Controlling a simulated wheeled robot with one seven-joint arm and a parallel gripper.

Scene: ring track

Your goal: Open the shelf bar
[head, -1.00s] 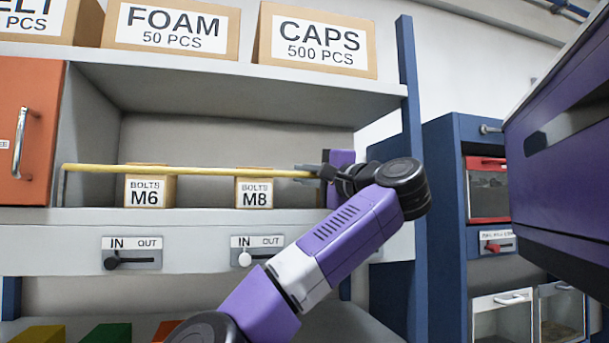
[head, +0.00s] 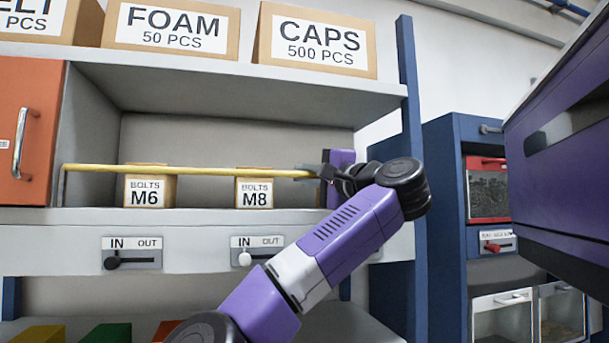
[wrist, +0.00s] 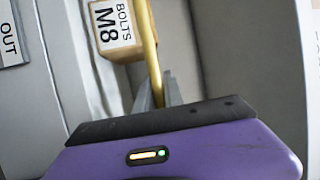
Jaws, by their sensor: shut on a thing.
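The yellow shelf bar (head: 205,172) runs level across the front of the open shelf bay, with a bend down at its left end. My gripper (head: 308,172) is shut on the bar near its right end. In the wrist view the bar (wrist: 150,45) runs down between the fingers of my gripper (wrist: 160,92). The bar's far right end is hidden behind my gripper and wrist.
Behind the bar stand the M6 box (head: 150,188) and the M8 box (head: 254,190). Below are two IN/OUT sliders, left (head: 131,257) and right (head: 257,250). An orange door (head: 28,130) is at left, a blue post (head: 412,160) at right.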

